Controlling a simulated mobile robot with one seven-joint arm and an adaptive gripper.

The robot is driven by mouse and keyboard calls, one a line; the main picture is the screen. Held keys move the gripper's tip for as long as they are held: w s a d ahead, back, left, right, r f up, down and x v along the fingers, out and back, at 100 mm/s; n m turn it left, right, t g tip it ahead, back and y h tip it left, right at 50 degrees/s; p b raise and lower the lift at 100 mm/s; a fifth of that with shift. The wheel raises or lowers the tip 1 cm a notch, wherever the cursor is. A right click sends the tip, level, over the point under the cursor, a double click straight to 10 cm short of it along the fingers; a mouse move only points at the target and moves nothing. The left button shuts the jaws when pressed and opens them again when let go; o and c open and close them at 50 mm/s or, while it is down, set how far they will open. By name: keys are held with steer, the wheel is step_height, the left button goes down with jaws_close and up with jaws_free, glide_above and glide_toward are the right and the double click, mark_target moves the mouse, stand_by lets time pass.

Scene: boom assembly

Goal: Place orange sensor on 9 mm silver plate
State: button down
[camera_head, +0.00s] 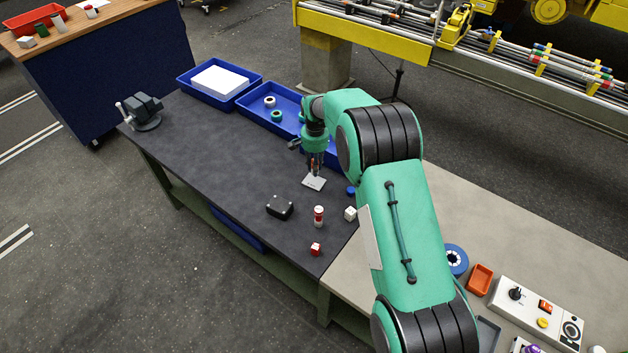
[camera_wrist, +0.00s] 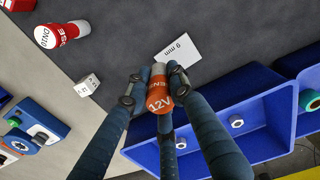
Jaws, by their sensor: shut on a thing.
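My gripper (camera_wrist: 154,78) is shut on the orange sensor (camera_wrist: 159,95), a short cylinder with a grey end and the marks "12V" and "SEN". The silver plate (camera_wrist: 181,47), marked "9 mm", lies flat on the dark table beyond the sensor in the wrist view. In the head view my gripper (camera_head: 315,163) points down just above and behind the plate (camera_head: 314,183). The sensor is mostly hidden by the fingers there. I cannot tell whether it touches the plate.
Blue trays (camera_head: 244,103) line the back edge. A vise (camera_head: 144,112) stands at the left.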

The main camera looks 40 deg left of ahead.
steer(key=shift+w+d, duration=0.1)
steer(key=shift+w, duration=0.1)
glide_above(316, 189)
steer(key=shift+s+f, duration=0.1)
steer(key=shift+f, duration=2.8)
steer(key=shift+f, duration=0.1)
steer(key=shift+f, duration=1.95)
steer(key=shift+f, duration=0.15)
steer(key=c, duration=1.5)
jaws_free()
